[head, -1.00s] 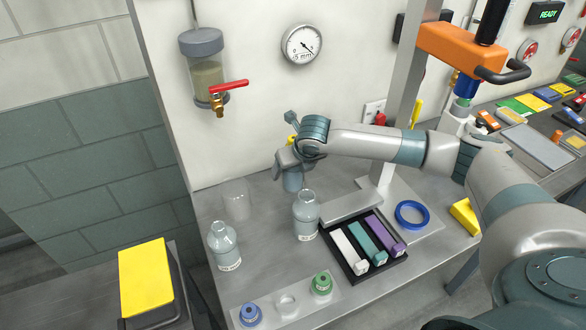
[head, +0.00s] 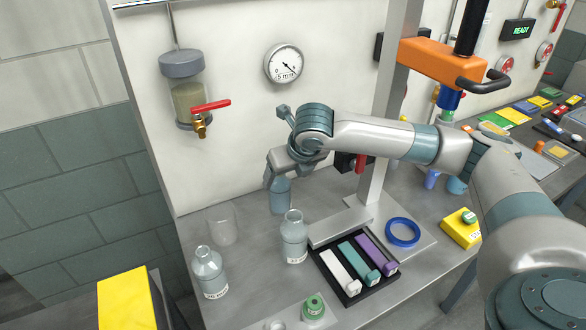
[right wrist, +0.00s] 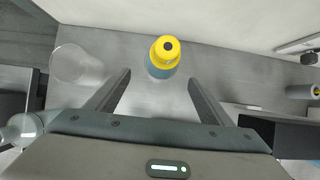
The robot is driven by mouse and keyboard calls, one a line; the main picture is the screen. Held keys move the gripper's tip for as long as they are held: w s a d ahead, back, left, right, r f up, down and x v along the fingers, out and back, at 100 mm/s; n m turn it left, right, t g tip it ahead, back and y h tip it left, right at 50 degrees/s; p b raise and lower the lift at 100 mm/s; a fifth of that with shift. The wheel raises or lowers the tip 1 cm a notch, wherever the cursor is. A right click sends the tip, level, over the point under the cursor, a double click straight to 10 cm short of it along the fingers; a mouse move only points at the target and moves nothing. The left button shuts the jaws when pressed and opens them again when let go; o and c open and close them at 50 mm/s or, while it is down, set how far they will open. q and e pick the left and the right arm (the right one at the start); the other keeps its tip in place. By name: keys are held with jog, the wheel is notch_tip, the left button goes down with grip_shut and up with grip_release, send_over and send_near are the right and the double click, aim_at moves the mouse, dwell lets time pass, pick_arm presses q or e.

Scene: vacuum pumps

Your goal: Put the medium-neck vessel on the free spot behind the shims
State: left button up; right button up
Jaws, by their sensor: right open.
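Two clear glass vessels with pale labels stand on the bench in the head view, one at the front left (head: 209,274) and one beside the shim tray (head: 293,238). A blue-grey vessel (head: 280,196) stands behind them; the right wrist view shows a yellow-topped vessel (right wrist: 164,58). I cannot tell which is the medium-neck one. My right gripper (head: 276,182) is open at the blue-grey vessel. In the wrist view its fingers (right wrist: 159,78) flank the yellow-topped vessel, which is apart from both. White, teal and purple shims (head: 352,262) lie in a black tray (head: 350,297). My left gripper is not in view.
An empty glass beaker (head: 222,225) stands left of the gripper, also in the wrist view (right wrist: 77,66). A metal post (head: 378,150), a blue ring (head: 402,232) and a yellow block (head: 461,229) are to the right. A green stopper (head: 313,307) is in front.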

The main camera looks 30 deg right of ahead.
jog(key=v, duration=0.6)
jog(key=shift+r+b, duration=0.35)
jog(key=shift+b, duration=0.1)
jog(key=shift+s, duration=0.15)
grip_shut()
dwell(0.9)
jog(key=shift+s+f, duration=0.1)
dwell(0.5)
